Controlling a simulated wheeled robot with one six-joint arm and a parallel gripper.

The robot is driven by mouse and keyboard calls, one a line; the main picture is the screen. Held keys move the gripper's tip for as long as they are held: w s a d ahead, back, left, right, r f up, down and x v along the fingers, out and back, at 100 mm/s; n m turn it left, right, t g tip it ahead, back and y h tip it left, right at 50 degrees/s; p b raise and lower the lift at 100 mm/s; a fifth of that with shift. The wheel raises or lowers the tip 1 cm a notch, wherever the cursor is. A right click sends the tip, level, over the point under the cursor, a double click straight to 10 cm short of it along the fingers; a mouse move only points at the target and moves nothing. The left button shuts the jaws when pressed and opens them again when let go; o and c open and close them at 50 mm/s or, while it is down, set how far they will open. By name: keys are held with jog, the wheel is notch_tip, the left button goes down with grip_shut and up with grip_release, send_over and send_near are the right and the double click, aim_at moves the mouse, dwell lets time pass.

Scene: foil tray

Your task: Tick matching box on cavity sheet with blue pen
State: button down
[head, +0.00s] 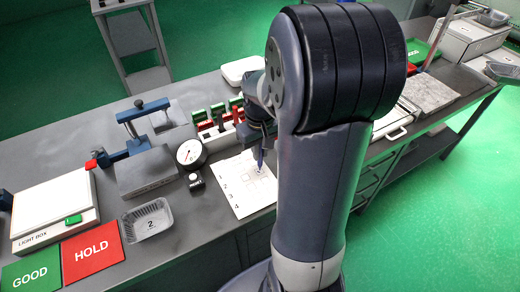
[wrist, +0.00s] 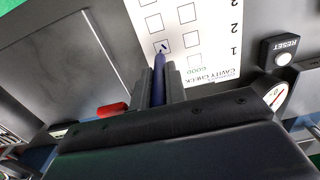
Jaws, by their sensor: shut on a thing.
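My gripper (head: 262,138) is shut on the blue pen (head: 260,158) and holds it point down over the white cavity sheet (head: 237,200). In the wrist view the pen (wrist: 158,72) lies between the fingers (wrist: 159,85). Its tip is at a box in the second column (wrist: 163,47), which appears level with row number 2. A short dark blue stroke shows in that box; I cannot tell whether the tip touches the paper. The other visible boxes look empty. The pen hides part of the second column. A grey foil tray (head: 148,220) marked 2 stands left of the sheet.
A round dial gauge (head: 190,153) and a reset button (wrist: 283,52) stand beside the sheet. The green GOOD mat (head: 30,270), red HOLD mat (head: 92,250) and light box (head: 55,210) are at the left.

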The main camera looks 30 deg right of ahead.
jog(key=shift+r+p, duration=2.45)
jog(key=shift+r, duration=0.5)
